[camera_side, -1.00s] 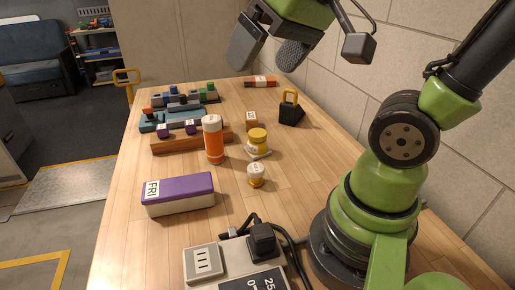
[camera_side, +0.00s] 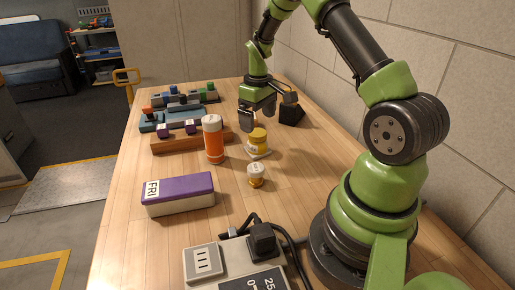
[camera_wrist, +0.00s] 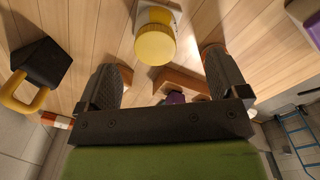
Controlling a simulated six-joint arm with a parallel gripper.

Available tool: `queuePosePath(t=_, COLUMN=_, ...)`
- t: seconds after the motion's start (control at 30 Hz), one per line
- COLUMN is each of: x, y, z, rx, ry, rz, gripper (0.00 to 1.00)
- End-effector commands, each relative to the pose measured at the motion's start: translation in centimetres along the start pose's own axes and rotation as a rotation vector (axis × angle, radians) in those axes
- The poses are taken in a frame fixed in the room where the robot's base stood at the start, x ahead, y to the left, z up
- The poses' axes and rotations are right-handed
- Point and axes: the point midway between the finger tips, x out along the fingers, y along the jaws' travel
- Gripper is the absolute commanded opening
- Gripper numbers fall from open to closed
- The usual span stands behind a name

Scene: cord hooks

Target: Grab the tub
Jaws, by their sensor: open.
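A tub with a yellow lid (camera_side: 257,137) stands on a pale base near the middle of the wooden table. In the wrist view the yellow-lidded tub (camera_wrist: 155,42) lies ahead of the gap between my fingers, near the top of the picture. My gripper (camera_side: 259,117) is open and empty, just behind the tub in the side view and apart from it. Both fingers also show in the wrist view, where my gripper (camera_wrist: 165,76) is spread wide. A smaller yellow jar with a white lid (camera_side: 255,174) stands nearer the side camera.
An orange bottle (camera_side: 213,144) stands left of the tub. A black block with a yellow loop (camera_side: 293,112) is behind right. A purple-topped FRI box (camera_side: 178,194), a wooden rack (camera_side: 190,139) and a power strip (camera_side: 235,272) surround it. The table right of the small jar is clear.

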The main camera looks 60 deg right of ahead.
Motion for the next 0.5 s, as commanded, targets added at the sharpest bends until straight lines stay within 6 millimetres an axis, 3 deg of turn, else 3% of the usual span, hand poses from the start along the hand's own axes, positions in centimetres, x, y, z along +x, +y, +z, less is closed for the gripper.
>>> queuePosePath(t=0.13, x=2.4, y=0.0, z=0.0, rx=0.0, ry=-0.003, rz=-0.002, gripper=0.92)
queuePosePath(t=0.37, x=4.2, y=0.2, z=-0.2, rx=0.003, ry=-0.001, rz=-0.001, gripper=0.92)
queuePosePath(t=0.5, x=6.2, y=0.7, z=-0.6, rx=0.003, ry=-0.001, rz=-0.002, gripper=0.92)
